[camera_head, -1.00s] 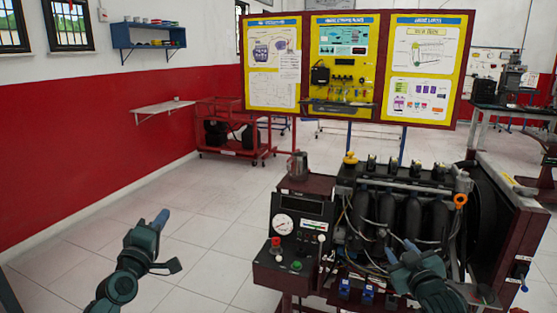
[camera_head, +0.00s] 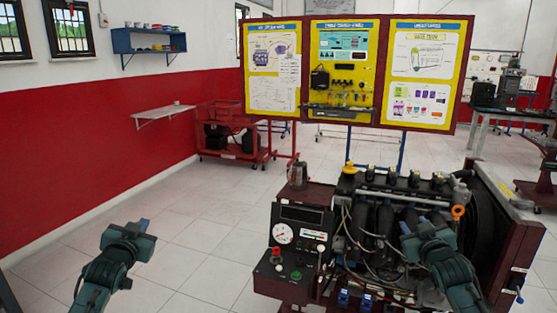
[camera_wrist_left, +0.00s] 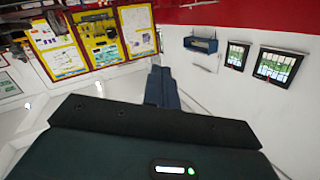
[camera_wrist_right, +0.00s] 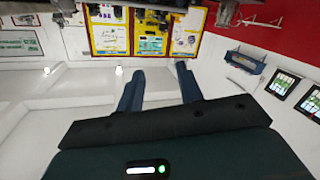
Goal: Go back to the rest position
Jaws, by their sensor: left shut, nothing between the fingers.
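My left gripper (camera_head: 142,224) is above the open floor at the lower left of the head view. In the left wrist view its blue fingers (camera_wrist_left: 161,86) lie together, shut with nothing between them. My right gripper (camera_head: 422,226) is in front of the engine trainer (camera_head: 375,220) in the head view and hides part of its engine. In the right wrist view the two blue fingers (camera_wrist_right: 160,86) stand apart, open and empty. Neither gripper holds anything.
The trainer's control panel (camera_head: 298,236), with a gauge and knobs, stands between my grippers. A poster board (camera_head: 350,119) rises behind the engine. A red cart (camera_head: 232,140) and wall shelf (camera_head: 165,112) are farther back. The left floor is clear.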

